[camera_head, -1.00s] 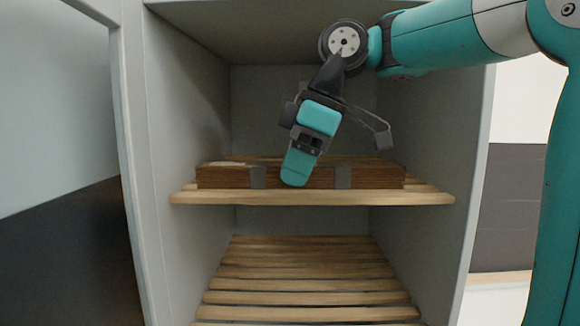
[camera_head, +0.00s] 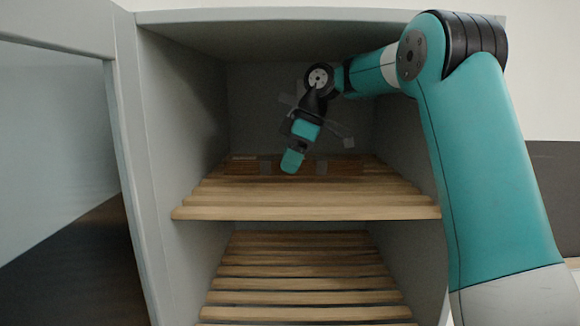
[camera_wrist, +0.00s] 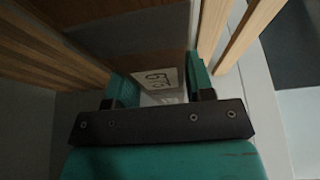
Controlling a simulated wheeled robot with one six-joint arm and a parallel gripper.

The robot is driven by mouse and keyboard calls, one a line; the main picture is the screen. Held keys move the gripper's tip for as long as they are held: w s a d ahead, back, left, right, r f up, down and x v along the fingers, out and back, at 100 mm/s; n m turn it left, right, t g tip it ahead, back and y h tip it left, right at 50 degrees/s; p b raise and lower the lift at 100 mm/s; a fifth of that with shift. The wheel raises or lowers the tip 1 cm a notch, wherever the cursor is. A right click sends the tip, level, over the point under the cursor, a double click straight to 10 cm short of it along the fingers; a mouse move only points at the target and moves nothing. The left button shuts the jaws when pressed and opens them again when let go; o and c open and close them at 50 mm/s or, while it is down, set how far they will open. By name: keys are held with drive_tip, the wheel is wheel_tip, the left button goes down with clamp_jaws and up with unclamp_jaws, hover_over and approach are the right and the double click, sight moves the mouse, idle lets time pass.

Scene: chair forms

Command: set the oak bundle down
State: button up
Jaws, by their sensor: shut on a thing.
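The oak bundle (camera_head: 343,168), a long brown stack with two dark grey bands, lies crosswise at the back of the upper slatted shelf (camera_head: 300,205). My gripper (camera_head: 292,162) reaches down to it from above, tilted, and is shut on it near its middle. One teal finger shows in front of the bundle; the other is hidden in the head view. In the wrist view, both teal fingers flank the bundle, with a pale marked label (camera_wrist: 160,80) between them. I cannot tell whether the bundle's underside touches the slats.
The grey cabinet's side wall (camera_head: 180,130) stands close on the left, and its top panel (camera_head: 300,22) is above my arm. The front of the upper shelf is clear. A lower slatted shelf (camera_head: 300,283) is empty. An open door (camera_head: 60,150) stands at the left.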

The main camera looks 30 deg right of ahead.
sight(352, 158)
drive_tip(key=shift+s+a+f, duration=0.1)
drive_tip(key=shift+f, duration=1.6)
drive_tip(key=shift+f+b, duration=0.2)
drive_tip(key=shift+b, duration=0.15)
drive_tip(key=o, duration=1.1)
drive_tip(key=shift+r, duration=0.15)
drive_tip(key=shift+r+p, duration=0.25)
drive_tip(key=shift+p, duration=0.15)
drive_tip(key=s+d, duration=0.2)
drive_tip(key=d, duration=0.1)
drive_tip(key=s+d, duration=0.2)
drive_tip(key=d, duration=0.2)
drive_tip(key=s+d, duration=0.3)
drive_tip(key=shift+d+r+p, duration=0.2)
drive_tip(key=shift+r+p, duration=0.1)
drive_tip(key=shift+r, duration=0.05)
